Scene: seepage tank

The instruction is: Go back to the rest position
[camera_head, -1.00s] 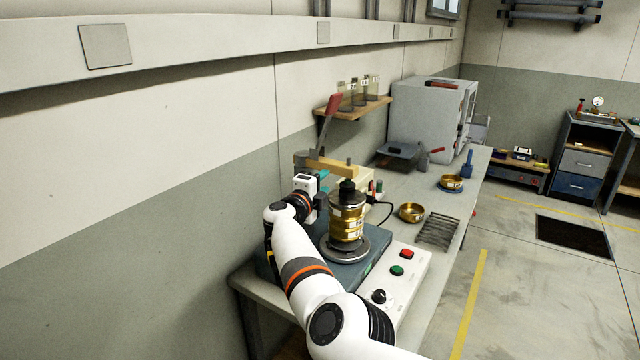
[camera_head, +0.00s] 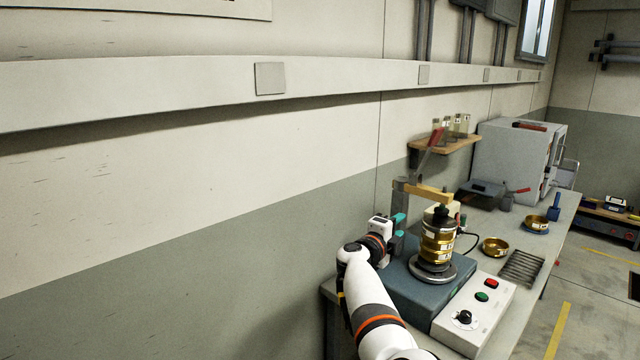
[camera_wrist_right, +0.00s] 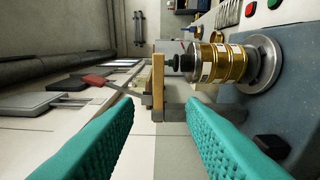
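My right gripper (camera_head: 397,230) is beside the sieve shaker on the bench, between the wall and the brass sieve stack. In the right wrist view its teal fingers (camera_wrist_right: 157,125) stand wide apart with nothing gripped between them. The brass sieve stack (camera_head: 437,243) stands upright on the shaker's round plate; in the wrist view it lies beyond the fingers, to the right (camera_wrist_right: 222,63). A wooden clamp bar (camera_head: 428,192) with a red-handled lever (camera_head: 430,148) is above the stack. My left gripper is not in view.
The shaker base (camera_head: 400,285) and control box (camera_head: 475,318) are close to my right arm. A brass pan (camera_head: 495,247), a grey rack (camera_head: 522,267) and a grey oven (camera_head: 515,158) are farther along the bench.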

